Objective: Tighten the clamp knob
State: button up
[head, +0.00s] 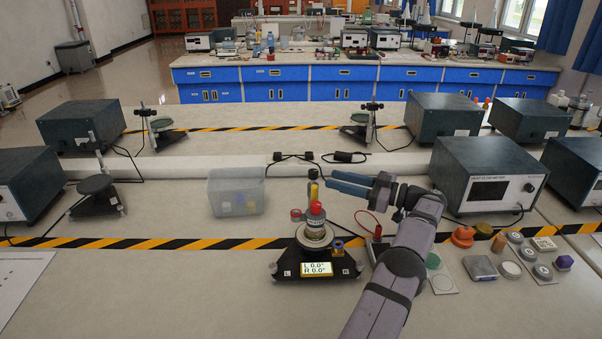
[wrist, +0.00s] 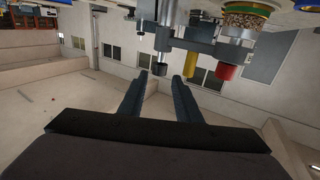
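A black instrument stand with a round platform (head: 331,235) and a lit readout (head: 317,268) showing L 0.0° and R 0.0° stands in the front middle. The wrist view, upside down, shows a dark knob-like end (wrist: 160,68) on grey clamp-like hardware, between and just beyond the fingertips (wrist: 156,82). I cannot tell which part is the clamp knob.
A clear bin (head: 236,192) with small blocks stands left of the stand. Several small weights and parts lie at the front right. Black cables lie behind the stand. The front left bench is mostly clear.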

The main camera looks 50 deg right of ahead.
aim_at(313, 174)
jog(key=p+x, duration=0.3)
jog(key=x, duration=0.9)
jog(key=c, duration=0.8)
